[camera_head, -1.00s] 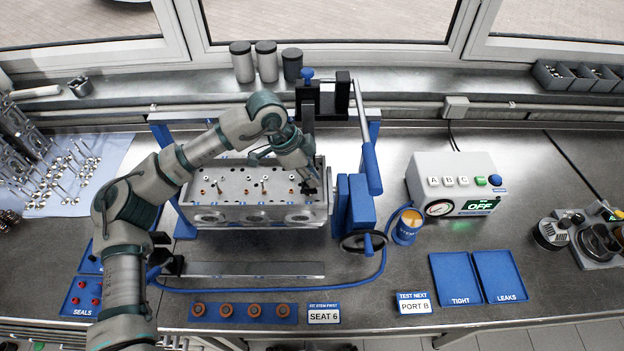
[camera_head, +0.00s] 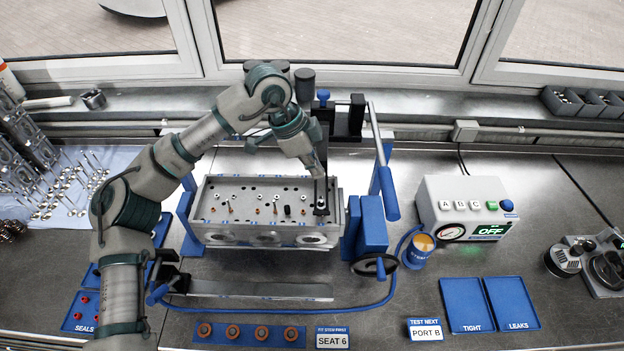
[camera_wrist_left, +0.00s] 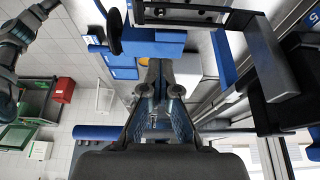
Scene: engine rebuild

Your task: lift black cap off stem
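A small black upright piece (camera_head: 287,211), which looks like the black cap, stands on the top face of the grey cylinder head (camera_head: 213,235). It is apart from my left gripper (camera_head: 321,207), to its left. My left gripper reaches down over the right end of the cylinder head, its dark fingertips low at the deck near the last stem. Whether they touch or hold anything there is hidden. In the left wrist view the two fingers (camera_wrist_left: 159,72) are close together with a narrow gap, and I see no clear object between them. My right gripper is out of view.
A blue-and-black fixture (camera_head: 371,228) with a lever stands right of the head. A cup (camera_head: 418,250) and grey test box (camera_head: 465,207) are further right. Seals lie on a blue strip (camera_head: 220,334) in front. Bare bench lies before the blue trays (camera_head: 463,304).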

